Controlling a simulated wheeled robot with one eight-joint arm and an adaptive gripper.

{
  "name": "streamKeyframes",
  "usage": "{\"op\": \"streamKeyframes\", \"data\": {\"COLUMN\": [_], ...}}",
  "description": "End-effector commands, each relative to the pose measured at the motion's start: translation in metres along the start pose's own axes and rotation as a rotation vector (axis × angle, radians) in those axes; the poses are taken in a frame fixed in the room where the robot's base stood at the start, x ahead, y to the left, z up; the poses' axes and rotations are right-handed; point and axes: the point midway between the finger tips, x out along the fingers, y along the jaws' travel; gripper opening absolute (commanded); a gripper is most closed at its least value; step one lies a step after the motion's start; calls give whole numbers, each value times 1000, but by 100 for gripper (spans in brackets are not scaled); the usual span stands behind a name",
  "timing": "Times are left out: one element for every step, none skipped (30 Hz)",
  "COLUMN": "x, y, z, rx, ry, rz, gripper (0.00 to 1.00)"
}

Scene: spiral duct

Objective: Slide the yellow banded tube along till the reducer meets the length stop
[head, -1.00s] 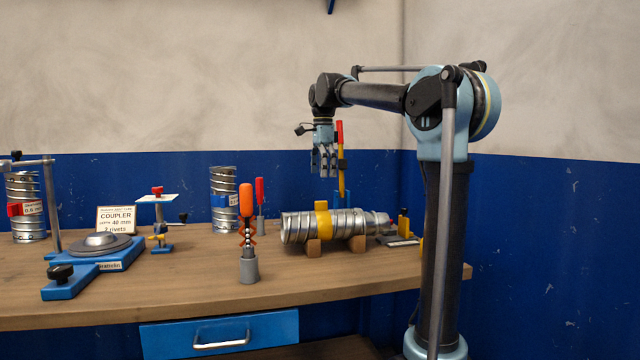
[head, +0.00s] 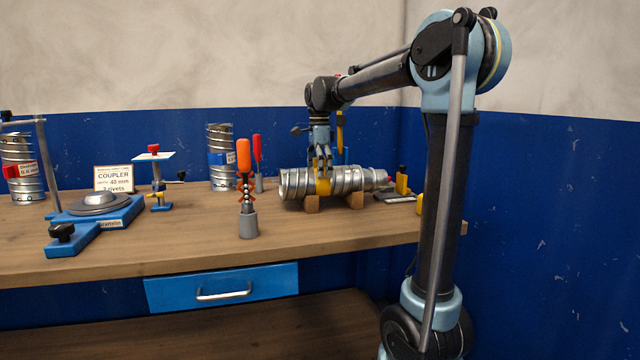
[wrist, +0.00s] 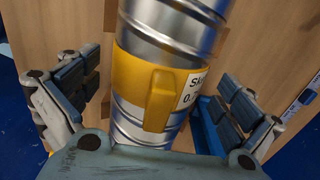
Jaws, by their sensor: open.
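The yellow banded tube (head: 347,180) is a silver spiral duct lying on wooden blocks on the bench. Its yellow band (wrist: 142,84) has a raised grip and a partly readable white label. A narrower silver reducer (head: 372,175) shows at the tube's right end, with a red tip beyond it. A small yellow and black upright piece (head: 402,181) stands just right of it; I cannot tell if this is the length stop. My gripper (head: 322,176) is over the yellow band. In the wrist view my gripper (wrist: 160,100) is open, one finger on each side of the tube, apart from it.
An orange-handled tool in a grey holder (head: 247,222) stands left in front of the tube. A blue-banded tube (head: 221,160), a red-handled tool (head: 258,160), a small clamp stand (head: 155,180) and a blue fixture (head: 100,212) stand further left.

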Motion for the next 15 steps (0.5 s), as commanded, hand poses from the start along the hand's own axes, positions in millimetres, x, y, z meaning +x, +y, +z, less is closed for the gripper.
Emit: {"op": "streamKeyframes", "data": {"x": [7,11,15,19,22,25,27,28,30,32,32,33,34,34,34], "y": [0,0,0,0,0,0,0,0,0,0,0,0,0,0,0], "z": [0,0,0,0,0,0,0,0,0,0,0,0,0,0,0], "rx": [0,0,0,0,0,0,0,0,0,0,0,0,0,0,0], "ry": [0,0,0,0,0,0,0,0,0,0,0,0,0,0,0], "rz": [0,0,0,0,0,0,0,0,0,0,0,0,0,0,0], "gripper": [100,100,100,100,100,100,100,100,100,100,100,100,100,100,100]}}
